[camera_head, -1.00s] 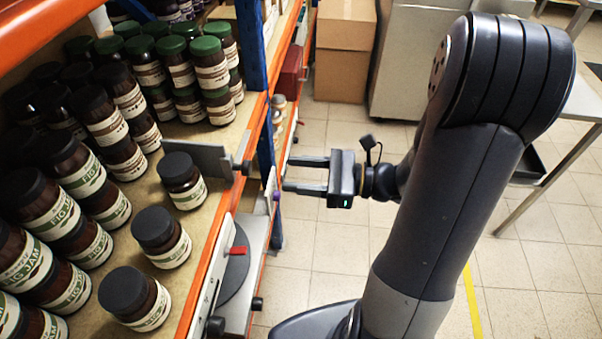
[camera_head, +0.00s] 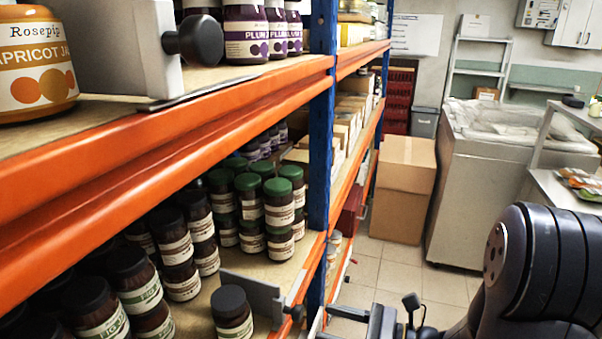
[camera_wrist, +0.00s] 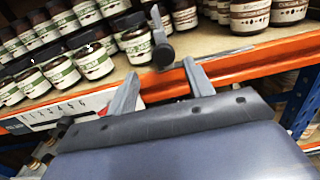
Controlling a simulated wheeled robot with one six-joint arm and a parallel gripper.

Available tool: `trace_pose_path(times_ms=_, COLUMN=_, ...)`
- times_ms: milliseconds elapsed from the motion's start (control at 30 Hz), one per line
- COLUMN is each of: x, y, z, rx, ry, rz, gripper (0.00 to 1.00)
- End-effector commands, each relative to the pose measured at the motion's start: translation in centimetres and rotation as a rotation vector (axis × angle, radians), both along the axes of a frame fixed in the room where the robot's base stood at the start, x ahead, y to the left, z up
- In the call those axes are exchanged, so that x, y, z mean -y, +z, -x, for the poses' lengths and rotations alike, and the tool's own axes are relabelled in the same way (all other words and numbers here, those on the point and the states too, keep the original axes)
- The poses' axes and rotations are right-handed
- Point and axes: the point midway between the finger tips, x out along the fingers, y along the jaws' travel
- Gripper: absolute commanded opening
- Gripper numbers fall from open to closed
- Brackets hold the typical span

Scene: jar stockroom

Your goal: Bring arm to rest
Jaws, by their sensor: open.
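My arm (camera_head: 540,265) shows at the lower right of the head view, folded at a dark rounded joint, with its lower part out of frame. My gripper (camera_head: 335,322) is at the bottom edge, just right of the orange shelf edge and mostly cut off. In the wrist view, the two grey fingers of my gripper (camera_wrist: 160,76) stand apart with nothing held between them. They point at the orange shelf beam (camera_wrist: 235,66) and the jars behind it.
The rack's blue upright (camera_head: 322,120) and lower shelf beam (camera_head: 312,272) are close to my gripper. A grey divider (camera_head: 252,292) stands beside a dark-lidded jar (camera_head: 232,312). Green-lidded jars (camera_head: 279,205) stand behind. A cardboard box (camera_head: 404,190) is on the floor beyond; tiled floor lies right of the rack.

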Motion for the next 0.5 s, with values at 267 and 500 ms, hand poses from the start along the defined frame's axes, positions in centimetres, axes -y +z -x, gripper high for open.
trace_pose_path(times_ms=267, x=-3.4, y=0.1, z=-1.2, rx=-0.001, ry=0.003, rz=-0.001, gripper=0.50)
trace_pose_path(times_ms=500, x=-5.9, y=0.1, z=-2.2, rx=0.001, ry=0.001, rz=0.000, gripper=0.50)
